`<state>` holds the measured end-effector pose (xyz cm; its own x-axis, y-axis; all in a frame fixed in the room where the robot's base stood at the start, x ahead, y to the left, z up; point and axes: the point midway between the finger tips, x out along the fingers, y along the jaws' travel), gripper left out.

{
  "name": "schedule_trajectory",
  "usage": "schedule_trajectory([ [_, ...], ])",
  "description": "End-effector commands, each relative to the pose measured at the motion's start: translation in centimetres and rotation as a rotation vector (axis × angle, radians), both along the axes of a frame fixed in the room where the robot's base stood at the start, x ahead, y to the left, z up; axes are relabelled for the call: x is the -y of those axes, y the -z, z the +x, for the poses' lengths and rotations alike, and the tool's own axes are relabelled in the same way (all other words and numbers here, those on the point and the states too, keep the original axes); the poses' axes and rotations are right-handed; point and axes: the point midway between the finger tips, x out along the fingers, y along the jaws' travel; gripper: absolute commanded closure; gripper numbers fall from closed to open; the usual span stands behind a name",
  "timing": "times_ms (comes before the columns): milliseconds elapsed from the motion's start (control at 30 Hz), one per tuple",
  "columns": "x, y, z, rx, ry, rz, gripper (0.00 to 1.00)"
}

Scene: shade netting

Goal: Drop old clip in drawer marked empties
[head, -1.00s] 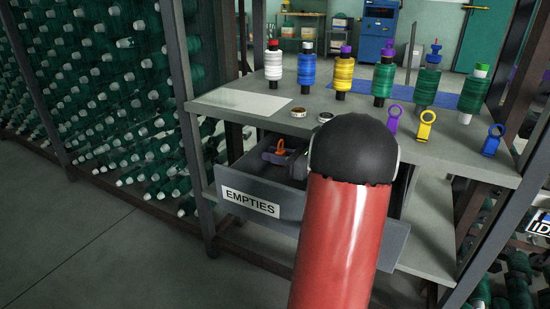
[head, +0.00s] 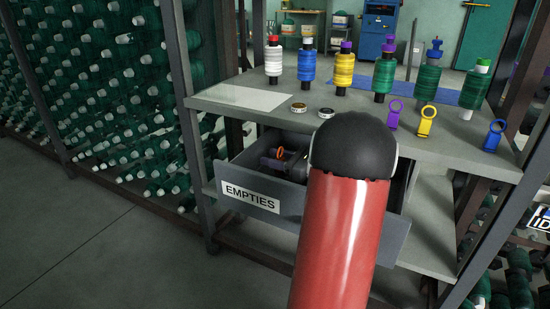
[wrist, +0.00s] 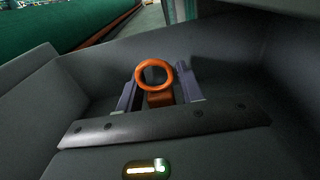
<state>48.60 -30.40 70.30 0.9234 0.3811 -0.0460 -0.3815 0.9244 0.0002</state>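The orange old clip (head: 280,153), with a ring top, is inside the open grey drawer (head: 284,220) labelled EMPTIES. In the wrist view the clip (wrist: 159,98) stands with its ring up between the two fingers of my gripper (wrist: 160,92). A gap shows on each side of the clip, so my gripper is open around it. The clip's lower end is hidden behind my gripper's dark body, so I cannot tell whether it touches the drawer floor. In the head view my gripper (head: 273,162) is small and partly hidden by the drawer front and my arm.
The workbench (head: 240,114) above the drawer holds several thread spools (head: 344,70). Purple, yellow (head: 426,121) and blue clips stand along its front right. Two small rings (head: 299,107) lie near a white sheet. Drawer walls (wrist: 40,85) surround my gripper. A netting rack stands at left.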

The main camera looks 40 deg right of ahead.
Motion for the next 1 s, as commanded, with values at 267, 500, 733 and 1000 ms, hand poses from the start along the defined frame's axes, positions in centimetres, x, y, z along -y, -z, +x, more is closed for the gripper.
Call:
schedule_trajectory([
  [267, 0.0, 0.0, 0.0, 0.0, 0.0, 0.0, 0.55],
  [500, 0.4, -1.3, -0.6, 0.0, 0.004, 0.0, 0.55],
  [733, 2.0, -1.4, -4.6, 0.0, 0.003, -0.001, 0.55],
  [1000, 2.8, -1.6, -6.9, 0.001, 0.0, 0.0, 0.55],
])
